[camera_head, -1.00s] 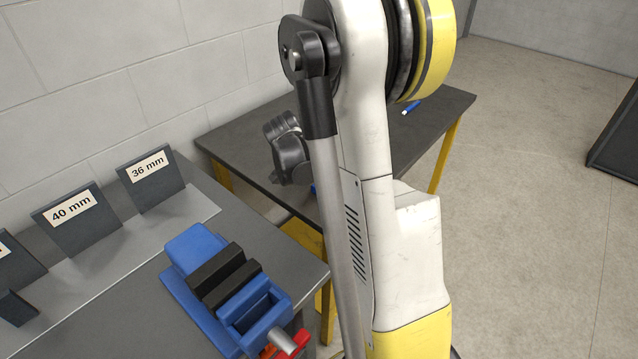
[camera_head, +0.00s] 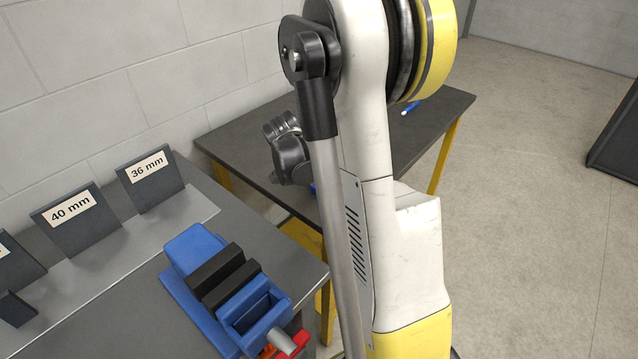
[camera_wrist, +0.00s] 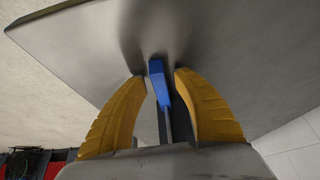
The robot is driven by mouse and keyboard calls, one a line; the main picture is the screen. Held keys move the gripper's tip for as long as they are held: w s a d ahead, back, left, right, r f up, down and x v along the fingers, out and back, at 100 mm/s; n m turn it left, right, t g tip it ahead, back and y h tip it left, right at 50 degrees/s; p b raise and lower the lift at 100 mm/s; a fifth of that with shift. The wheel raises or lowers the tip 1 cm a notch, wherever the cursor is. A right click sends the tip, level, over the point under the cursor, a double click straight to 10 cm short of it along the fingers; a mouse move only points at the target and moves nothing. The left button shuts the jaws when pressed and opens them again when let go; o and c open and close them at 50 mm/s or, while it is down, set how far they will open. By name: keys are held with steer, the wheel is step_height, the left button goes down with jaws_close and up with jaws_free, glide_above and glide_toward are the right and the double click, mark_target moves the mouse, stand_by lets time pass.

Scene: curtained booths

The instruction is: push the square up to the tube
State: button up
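In the wrist view my gripper (camera_wrist: 160,76) has its two yellow fingers apart, with clear room between the tips. A blue piece (camera_wrist: 157,82) shows between them, with a narrow grey-black part running from it toward the palm. It does not visibly touch either finger. I cannot tell whether it is the square. A dark grey flat surface lies beyond the fingertips. In the head view my arm hides the fingers, and only a scrap of blue (camera_head: 313,188) shows at its left edge. I cannot make out a tube in either view.
A dark table (camera_head: 240,131) with yellow legs stands behind my arm, with a small blue and white item (camera_head: 411,107) near its far right. On the nearer grey bench sit a blue vise (camera_head: 195,252), a "40 mm" stand (camera_head: 85,234) and a "36 mm" stand (camera_head: 160,193).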

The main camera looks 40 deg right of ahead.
steer(key=v, duration=1.2)
